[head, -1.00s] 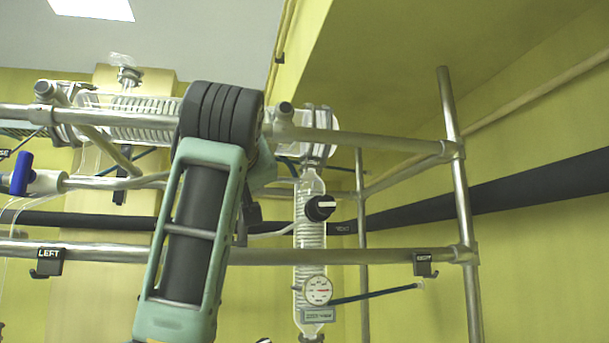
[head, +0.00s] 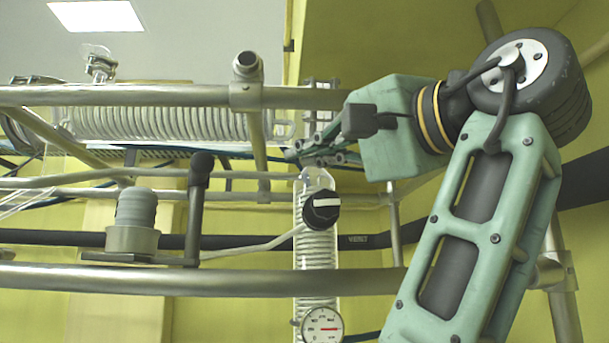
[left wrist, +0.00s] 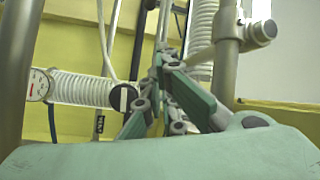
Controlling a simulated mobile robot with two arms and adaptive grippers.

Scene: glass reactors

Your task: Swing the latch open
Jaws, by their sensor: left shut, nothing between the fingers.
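My left gripper (head: 298,155) reaches in from the right, in front of the glassware. Its fingers point left and are shut and empty, close to the upper end of the upright coiled glass column (head: 316,245). In the left wrist view the fingertips (left wrist: 160,62) come together at the middle. A black knob with a white bar (head: 321,210) is on that column, just below the gripper; it also shows in the left wrist view (left wrist: 122,97). I cannot tell for sure which part is the latch. A metal clamp (head: 322,93) is above the fingers, partly hidden. My right gripper is not in view.
Metal rails cross above (head: 160,95) and below (head: 160,280) the gripper. A horizontal coiled glass condenser (head: 160,124) lies to the left. A round gauge (head: 322,325) is low on the column. A grey capped fitting (head: 136,210) stands at left.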

